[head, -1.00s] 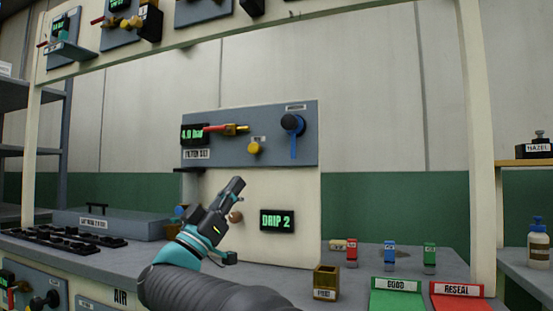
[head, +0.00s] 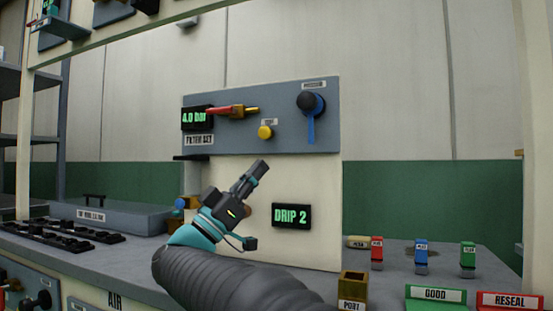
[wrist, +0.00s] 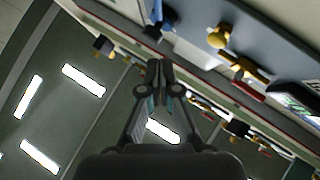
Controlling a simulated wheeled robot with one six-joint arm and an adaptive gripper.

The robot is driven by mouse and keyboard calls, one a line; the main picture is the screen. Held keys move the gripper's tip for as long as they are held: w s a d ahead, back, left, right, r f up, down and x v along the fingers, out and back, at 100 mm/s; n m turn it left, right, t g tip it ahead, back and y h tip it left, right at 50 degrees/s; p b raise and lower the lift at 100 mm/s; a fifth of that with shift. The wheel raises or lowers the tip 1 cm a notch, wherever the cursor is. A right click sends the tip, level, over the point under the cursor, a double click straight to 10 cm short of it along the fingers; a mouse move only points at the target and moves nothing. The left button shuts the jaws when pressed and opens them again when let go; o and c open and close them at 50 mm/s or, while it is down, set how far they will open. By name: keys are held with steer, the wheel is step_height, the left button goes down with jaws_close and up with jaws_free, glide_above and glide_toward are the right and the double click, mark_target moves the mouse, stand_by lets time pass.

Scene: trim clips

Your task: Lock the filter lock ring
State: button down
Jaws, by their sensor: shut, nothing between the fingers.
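The grey filter set panel (head: 225,140) stands behind the bench. At its right is a dark round knob with a blue lever (head: 310,125) hanging straight down; its small label is unreadable, and I cannot tell whether it is the lock ring. A yellow knob (head: 265,132) sits mid-panel, and a red-handled brass valve (head: 232,112) lies level at the left. My gripper (head: 262,165) is shut and empty, pointing up, just below the yellow knob in the picture. In the wrist view, my closed fingertips (wrist: 154,64) are below the blue lever (wrist: 162,18), with the yellow knob (wrist: 218,39) to the right.
A display reads 4.0 bar (head: 196,118); another reads DRIP 2 (head: 291,215). A brass-coloured box (head: 353,287) and red (head: 377,250), blue (head: 421,254) and green (head: 468,256) pieces stand on the bench at right. A grey case (head: 95,213) lies left.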

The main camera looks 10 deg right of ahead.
mark_target(309, 130)
steer(key=x, duration=0.4)
steer(key=d+f+p+x, duration=0.1)
steer(key=x, duration=0.3)
steer(key=f+p+x, duration=0.1)
steer(key=x, duration=0.3)
steer(key=shift+w+d, duration=0.4)
